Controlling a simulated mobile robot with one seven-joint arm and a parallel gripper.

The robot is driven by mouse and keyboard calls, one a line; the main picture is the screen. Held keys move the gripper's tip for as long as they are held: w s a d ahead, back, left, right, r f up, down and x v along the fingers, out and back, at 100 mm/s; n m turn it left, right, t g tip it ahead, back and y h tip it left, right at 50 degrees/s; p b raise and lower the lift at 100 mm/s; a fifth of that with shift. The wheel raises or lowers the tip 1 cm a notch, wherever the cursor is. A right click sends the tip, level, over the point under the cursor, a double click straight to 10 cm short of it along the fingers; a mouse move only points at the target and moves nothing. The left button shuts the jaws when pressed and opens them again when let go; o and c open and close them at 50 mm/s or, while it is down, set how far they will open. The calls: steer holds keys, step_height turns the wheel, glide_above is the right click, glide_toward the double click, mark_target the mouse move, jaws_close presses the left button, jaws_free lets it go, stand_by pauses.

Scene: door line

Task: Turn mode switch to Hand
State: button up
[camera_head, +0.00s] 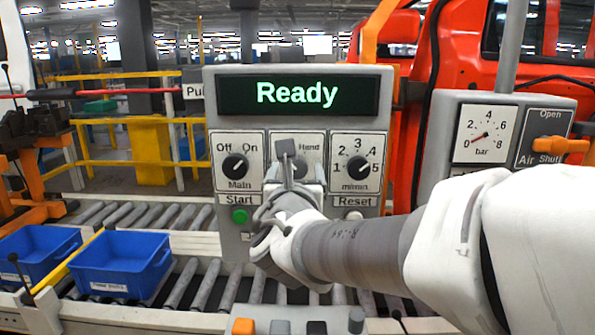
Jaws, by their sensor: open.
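The mode switch (301,164) is the middle dial on the grey control panel (205,110). Its "Hand" label shows at its upper right; its left side and most of its knob are hidden behind my gripper. My gripper (287,155) is in front of this dial, with its fingertips over the dial's left part. I cannot tell whether the fingers touch the knob. The panel display (297,94) reads "Ready" in green letters.
A green Start button (240,216) sits below. An air panel with a gauge (486,134) and orange lever (562,145) stands at right. Blue bins (120,265) stand at lower left.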

steer(key=shift+w, duration=0.15)
steer(key=shift+c, duration=0.4)
jaws_close()
